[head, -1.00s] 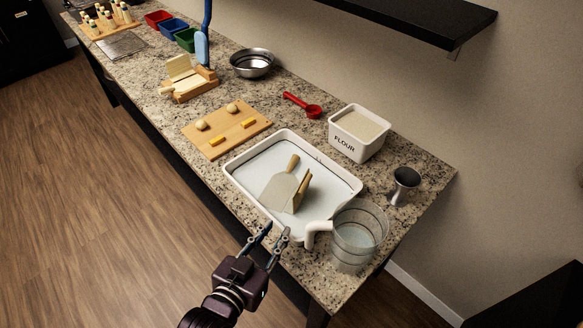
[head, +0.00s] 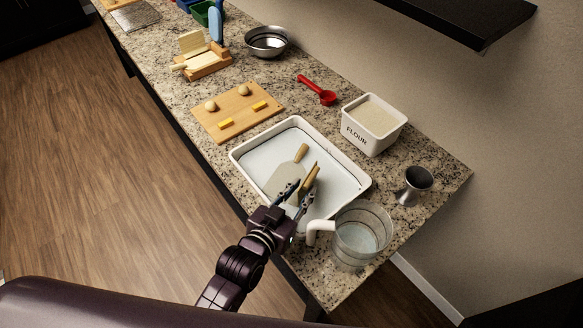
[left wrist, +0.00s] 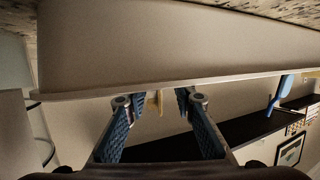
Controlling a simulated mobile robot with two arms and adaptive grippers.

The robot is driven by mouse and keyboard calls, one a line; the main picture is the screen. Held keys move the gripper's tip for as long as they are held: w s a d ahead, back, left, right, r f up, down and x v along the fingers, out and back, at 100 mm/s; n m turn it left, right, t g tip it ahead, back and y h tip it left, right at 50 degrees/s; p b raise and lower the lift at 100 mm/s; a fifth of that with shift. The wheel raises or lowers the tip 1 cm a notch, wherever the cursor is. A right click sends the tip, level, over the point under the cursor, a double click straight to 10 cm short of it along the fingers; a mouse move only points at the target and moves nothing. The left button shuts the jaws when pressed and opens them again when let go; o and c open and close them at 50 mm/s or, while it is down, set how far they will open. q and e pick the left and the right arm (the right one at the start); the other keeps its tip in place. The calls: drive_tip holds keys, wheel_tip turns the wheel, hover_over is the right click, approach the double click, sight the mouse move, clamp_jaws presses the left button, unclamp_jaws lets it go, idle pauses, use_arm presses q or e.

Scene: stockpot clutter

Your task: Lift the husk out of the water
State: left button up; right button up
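A white tray (head: 247,163) holding a shallow layer of water stands on the counter. In it a tan, folded, upright piece that looks like the husk (head: 312,177) is beside a flat scraper (head: 286,177) with a wooden handle. My left gripper (head: 296,191) is open and reaches over the tray's near side, close to the husk, and hides its lower part. In the left wrist view the two blue fingers (left wrist: 154,104) are apart, with the tray's outer wall (left wrist: 160,45) close by and a small tan bit between them. My right gripper is not in view.
A clear pitcher (head: 362,238) with a white handle stands right of the gripper, close to the tray. A flour bin (head: 373,125), metal jigger (head: 414,186), red scoop (head: 318,91) and wooden board (head: 236,112) surround the tray.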

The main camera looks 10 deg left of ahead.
use_arm(q)
drive_tip(key=shift+w+d, duration=0.2)
drive_tip(key=shift+w, duration=0.25)
drive_tip(key=shift+p+x, duration=0.7)
drive_tip(key=shift+x, duration=1.4)
drive_tip(key=shift+s+f, duration=0.1)
drive_tip(key=shift+f, duration=0.05)
drive_tip(key=shift+c, duration=0.3)
clamp_jaws()
